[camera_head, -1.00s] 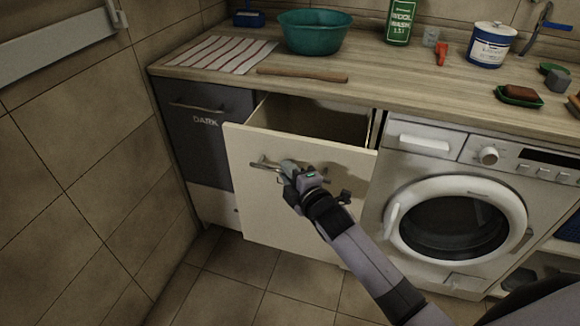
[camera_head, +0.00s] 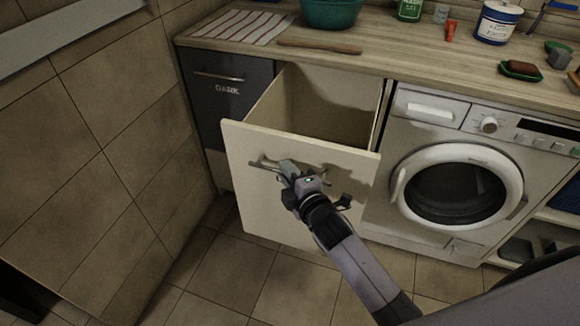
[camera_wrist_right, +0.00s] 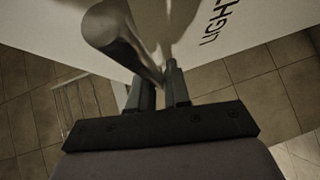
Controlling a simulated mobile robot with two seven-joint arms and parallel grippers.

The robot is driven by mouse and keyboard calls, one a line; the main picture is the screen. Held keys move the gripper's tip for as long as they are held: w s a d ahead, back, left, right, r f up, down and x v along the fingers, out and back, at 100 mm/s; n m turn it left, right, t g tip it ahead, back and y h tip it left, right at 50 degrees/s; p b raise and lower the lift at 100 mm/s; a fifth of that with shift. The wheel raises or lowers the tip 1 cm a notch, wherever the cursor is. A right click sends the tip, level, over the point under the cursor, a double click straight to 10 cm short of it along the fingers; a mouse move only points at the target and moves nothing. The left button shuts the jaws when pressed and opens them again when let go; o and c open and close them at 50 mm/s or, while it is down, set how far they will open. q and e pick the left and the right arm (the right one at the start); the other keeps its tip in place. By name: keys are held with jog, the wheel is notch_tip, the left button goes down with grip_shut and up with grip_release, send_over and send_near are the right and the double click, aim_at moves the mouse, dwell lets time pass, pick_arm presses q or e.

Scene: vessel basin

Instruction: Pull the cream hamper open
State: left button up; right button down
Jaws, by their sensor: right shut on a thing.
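The cream hamper (camera_head: 290,200) is a pull-out drawer front under the counter. It stands well out from the cabinet, and its hollow inside shows from above. Its bar handle (camera_head: 262,163) runs across the upper front. My left gripper is not in view.
A dark hamper (camera_head: 225,95) marked "DARK" is closed at the left. A washing machine (camera_head: 455,185) stands at the right. The counter (camera_head: 400,60) above holds a striped cloth (camera_head: 238,27), a wooden stick (camera_head: 320,46) and a teal basin (camera_head: 330,12). Tiled floor lies in front.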

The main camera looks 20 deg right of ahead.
jog(key=shift+s+a, duration=0.15)
jog(key=shift+s, duration=0.1)
jog(key=c, duration=1.2)
grip_release()
jog(key=v, duration=0.7)
jog(key=shift+s, duration=0.1)
jog(key=s+d+f+m+g, duration=0.2)
jog(key=s+f+m, duration=0.3)
jog(key=s+m, duration=0.3)
jog(key=s+d+f+m+g+h+p, duration=0.1)
jog(key=s+d+f+m+g, duration=0.2)
jog(key=s+f+m, duration=0.3)
jog(key=s+d+m, duration=0.1)
jog(key=s+m, duration=0.1)
jog(key=s, duration=0.2)
jog(key=shift+s+d+f+g, duration=0.2)
jog(key=shift+s+g, duration=0.1)
